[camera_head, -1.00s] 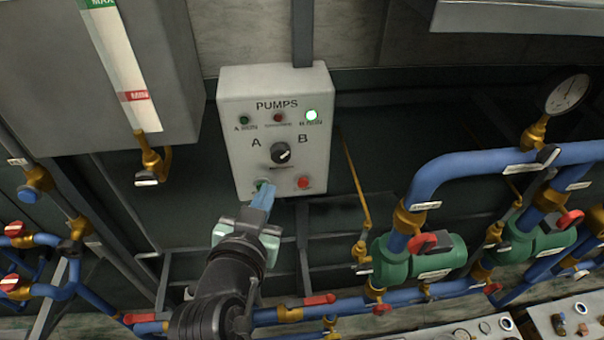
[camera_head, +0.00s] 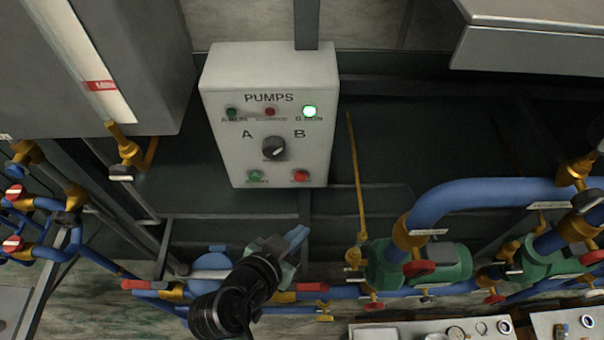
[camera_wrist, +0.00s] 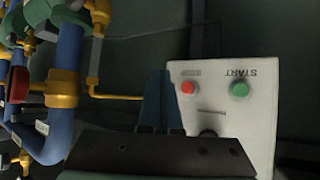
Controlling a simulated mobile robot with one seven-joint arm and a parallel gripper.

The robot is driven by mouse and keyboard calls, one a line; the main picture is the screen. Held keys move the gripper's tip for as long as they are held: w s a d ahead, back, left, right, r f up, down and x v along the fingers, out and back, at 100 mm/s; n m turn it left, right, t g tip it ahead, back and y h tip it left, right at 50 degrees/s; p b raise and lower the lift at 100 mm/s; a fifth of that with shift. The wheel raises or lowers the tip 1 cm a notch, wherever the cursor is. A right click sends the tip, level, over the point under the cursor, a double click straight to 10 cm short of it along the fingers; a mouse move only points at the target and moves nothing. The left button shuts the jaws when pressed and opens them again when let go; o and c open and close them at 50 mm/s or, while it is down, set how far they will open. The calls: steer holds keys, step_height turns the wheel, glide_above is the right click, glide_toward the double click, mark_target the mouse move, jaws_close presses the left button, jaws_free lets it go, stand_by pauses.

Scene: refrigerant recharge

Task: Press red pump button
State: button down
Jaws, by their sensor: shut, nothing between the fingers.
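The red pump button (camera_head: 300,176) is at the lower right of the white PUMPS box (camera_head: 318,120). A green button (camera_head: 255,177) is to its left, and a black A/B selector knob (camera_head: 274,148) is above. In the wrist view the blue fingers (camera_wrist: 160,100) are together, left of the red button (camera_wrist: 188,88); the green START button (camera_wrist: 239,89) is farther right.
Blue pipes (camera_head: 490,192) with brass fittings and a green pump body (camera_head: 440,262) stand at the right. A thin brass pipe (camera_head: 357,180) runs beside the box. A grey tank (camera_head: 150,70) hangs at the left.

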mark_target(300, 176)
steer(key=shift+w, duration=0.1)
steer(key=w+b, duration=0.2)
steer(key=w, duration=0.6)
steer(key=shift+w, duration=0.3)
stand_by(1.8)
steer(key=shift+w, duration=0.4)
steer(key=shift+w+b, duration=0.4)
steer(key=shift+w, duration=0.1)
stand_by(0.8)
steer(key=shift+s, duration=0.1)
steer(key=shift+s+p, duration=0.3)
steer(key=shift+s, duration=0.5)
